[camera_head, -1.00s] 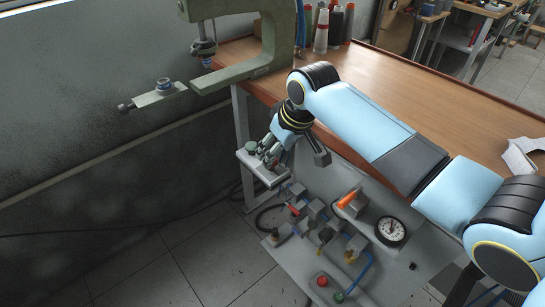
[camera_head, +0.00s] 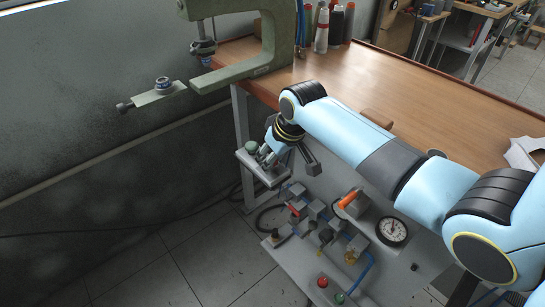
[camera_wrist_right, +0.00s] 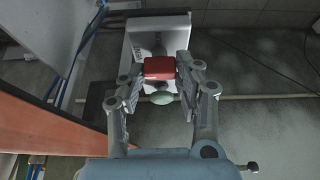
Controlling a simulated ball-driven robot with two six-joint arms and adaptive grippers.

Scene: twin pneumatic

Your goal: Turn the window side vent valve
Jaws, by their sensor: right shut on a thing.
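A grey vent unit (camera_head: 262,172) stands out at the panel's upper left, below the bench corner on the window side. In the right wrist view it is a pale box (camera_wrist_right: 160,28) with a red handle (camera_wrist_right: 158,68) and a round green knob (camera_wrist_right: 161,98). The green knob also shows in the head view (camera_head: 251,147). My right gripper (camera_head: 267,157) is at this unit. In the right wrist view its fingers (camera_wrist_right: 158,78) are shut on the red handle. The fingers hide the red handle in the head view. My left gripper is not in view.
The lower panel carries a red lever (camera_head: 293,210), an orange lever (camera_head: 349,198), a pressure gauge (camera_head: 392,231), a red button (camera_head: 322,282) and blue tubing. A green clamp frame (camera_head: 270,45) stands on the wooden bench (camera_head: 420,95). Open floor lies left of the panel.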

